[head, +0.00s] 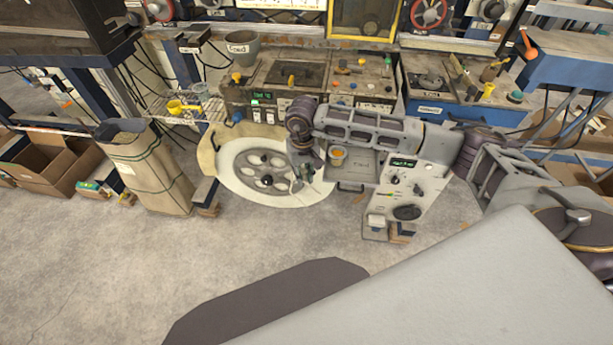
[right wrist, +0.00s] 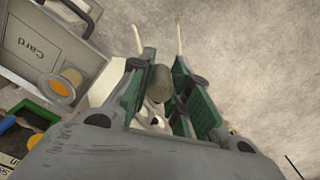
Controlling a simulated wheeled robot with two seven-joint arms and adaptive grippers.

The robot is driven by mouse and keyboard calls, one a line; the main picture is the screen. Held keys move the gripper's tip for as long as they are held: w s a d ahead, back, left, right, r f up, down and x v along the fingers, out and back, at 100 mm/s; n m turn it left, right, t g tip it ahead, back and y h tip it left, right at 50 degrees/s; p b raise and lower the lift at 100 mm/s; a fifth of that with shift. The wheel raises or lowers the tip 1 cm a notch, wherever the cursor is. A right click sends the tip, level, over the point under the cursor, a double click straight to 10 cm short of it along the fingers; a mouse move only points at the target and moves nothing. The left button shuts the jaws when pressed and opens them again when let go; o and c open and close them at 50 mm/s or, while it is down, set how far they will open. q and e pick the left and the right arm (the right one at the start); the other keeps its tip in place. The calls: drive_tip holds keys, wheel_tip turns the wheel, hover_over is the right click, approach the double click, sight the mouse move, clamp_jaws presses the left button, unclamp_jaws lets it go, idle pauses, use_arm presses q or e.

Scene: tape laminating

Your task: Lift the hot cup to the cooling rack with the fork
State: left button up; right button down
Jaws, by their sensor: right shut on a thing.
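A small cup (head: 337,153) with an orange top sits on the grey metal tray of the small machine in the head view. It also shows at the left of the right wrist view (right wrist: 68,82). My right gripper (head: 302,178) is over the right part of the round turntable, left of the cup. In the right wrist view its green-padded fingers (right wrist: 160,88) are shut on a dark, rounded handle, seemingly the fork's (right wrist: 160,78). Two pale prongs (right wrist: 180,40) reach past the fingers. A wire rack (head: 202,106), perhaps the cooling rack, stands back left. My left gripper is not in view.
The white turntable (head: 233,181) with a grey disc lies under my right gripper. A control box (head: 405,190) stands right of the cup. Workbenches (head: 310,75) line the back. A tall bag (head: 150,170) and cardboard boxes (head: 50,165) stand left. The front floor is open.

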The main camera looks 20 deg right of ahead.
drive_tip(key=shift+w+a+r+m, duration=0.15)
drive_tip(key=shift+w+r+m, duration=0.15)
drive_tip(key=shift+w+m, duration=0.45)
drive_tip(key=w+d+r+n, duration=0.3)
drive_tip(key=w+d+n, duration=0.2)
drive_tip(key=n, duration=1.3)
drive_tip(key=shift+w+d+r+n, duration=0.15)
drive_tip(key=shift+d+r+n, duration=0.2)
drive_tip(key=shift+d, duration=0.3)
idle(2.7)
